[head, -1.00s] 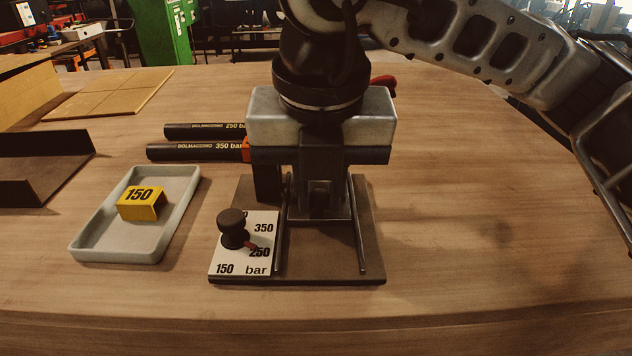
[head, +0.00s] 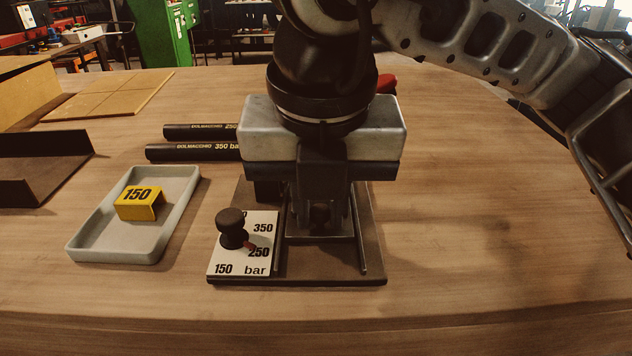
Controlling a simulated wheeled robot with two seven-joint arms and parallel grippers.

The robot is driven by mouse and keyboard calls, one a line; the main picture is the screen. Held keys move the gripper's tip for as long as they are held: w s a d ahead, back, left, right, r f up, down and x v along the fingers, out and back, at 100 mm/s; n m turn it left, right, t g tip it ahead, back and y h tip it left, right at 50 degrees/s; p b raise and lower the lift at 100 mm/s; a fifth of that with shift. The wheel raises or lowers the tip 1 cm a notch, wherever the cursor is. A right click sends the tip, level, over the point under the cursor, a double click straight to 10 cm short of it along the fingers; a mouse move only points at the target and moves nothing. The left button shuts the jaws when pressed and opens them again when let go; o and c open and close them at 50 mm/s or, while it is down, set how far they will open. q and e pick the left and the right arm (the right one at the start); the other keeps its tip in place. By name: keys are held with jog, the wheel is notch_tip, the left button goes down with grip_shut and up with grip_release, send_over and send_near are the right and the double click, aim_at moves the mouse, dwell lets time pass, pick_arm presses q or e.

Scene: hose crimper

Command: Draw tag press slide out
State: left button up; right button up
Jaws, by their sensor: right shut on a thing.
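The tag press (head: 374,255) stands on the table with a dark base and two metal rails running toward me. Its slide (head: 320,238) sits between the rails, its front edge part way along them. My right gripper (head: 320,212) comes down from above, over the slide. It is shut on the slide's dark knob, which shows between its fingers. The gripper body hides the back of the press. A white dial plate (head: 228,257), marked 150, 250, 350 and bar, has a black knob (head: 231,228) with a red pointer toward 250. My left gripper is out of view.
A grey tray (head: 84,247) at left holds a yellow tag (head: 139,203) marked 150. Two black hoses (head: 190,152) lie behind the dial. A dark open bin (head: 45,165) stands at far left. The table is clear to the right and in front.

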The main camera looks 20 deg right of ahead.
jog(key=shift+s+a+b, duration=0.25)
jog(key=shift+s+a, duration=0.05)
jog(key=shift+s, duration=0.7)
jog(key=shift+s+a+b, duration=0.2)
jog(key=shift+s+a, duration=0.1)
jog(key=shift+s, duration=0.65)
jog(key=o, duration=1.6)
jog(key=shift+c, duration=0.2)
jog(key=shift+r, duration=0.15)
notch_tip(320, 180, up, 9)
jog(key=p, duration=0.4)
jog(key=shift+p, duration=0.35)
